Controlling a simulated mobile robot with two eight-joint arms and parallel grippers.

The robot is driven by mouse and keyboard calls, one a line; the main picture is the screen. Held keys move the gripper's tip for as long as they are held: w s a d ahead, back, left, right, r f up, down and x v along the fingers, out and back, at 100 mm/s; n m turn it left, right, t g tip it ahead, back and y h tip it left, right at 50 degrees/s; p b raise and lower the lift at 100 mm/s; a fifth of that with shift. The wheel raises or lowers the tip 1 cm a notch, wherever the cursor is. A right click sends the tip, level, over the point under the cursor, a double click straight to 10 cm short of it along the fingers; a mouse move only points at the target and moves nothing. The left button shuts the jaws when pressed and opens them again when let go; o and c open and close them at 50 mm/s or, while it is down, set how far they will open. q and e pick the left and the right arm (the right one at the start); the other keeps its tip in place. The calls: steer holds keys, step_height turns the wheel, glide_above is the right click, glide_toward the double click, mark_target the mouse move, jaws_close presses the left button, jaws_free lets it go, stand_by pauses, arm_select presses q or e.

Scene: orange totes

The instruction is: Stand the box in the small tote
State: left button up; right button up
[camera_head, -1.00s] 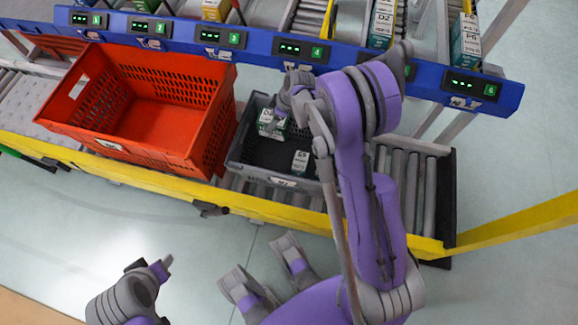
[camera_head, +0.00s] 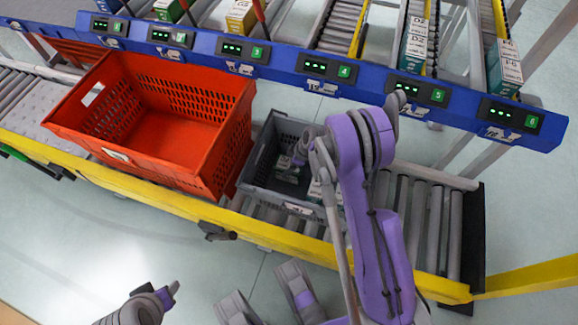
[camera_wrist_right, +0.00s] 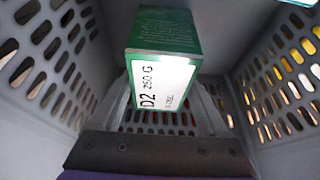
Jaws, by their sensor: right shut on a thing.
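The small tote (camera_head: 254,176) is grey and stands on the roller conveyor to the right of a big red tote. My right gripper (camera_head: 298,157) is down inside it, partly hidden by my arm. It is shut on a green and white box (camera_head: 285,167). In the right wrist view the box (camera_wrist_right: 165,70) carries the label "D2 250 G", with perforated grey tote walls around it. I cannot tell whether it touches the tote floor. A second green and white box (camera_head: 315,188) is in the tote, partly behind my arm. My left gripper (camera_head: 168,294) is at the lower left, away from the totes.
The red tote (camera_head: 190,150) looks empty. A blue rail (camera_head: 290,62) with numbered displays runs behind both totes, with boxes in lanes beyond. A yellow rail (camera_head: 160,199) runs along the front. Bare rollers (camera_head: 425,225) lie at the right.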

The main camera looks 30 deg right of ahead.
steer(key=shift+f, duration=0.3)
steer(key=shift+f+b, duration=0.3)
steer(key=o, duration=1.4)
steer(key=shift+r, duration=0.1)
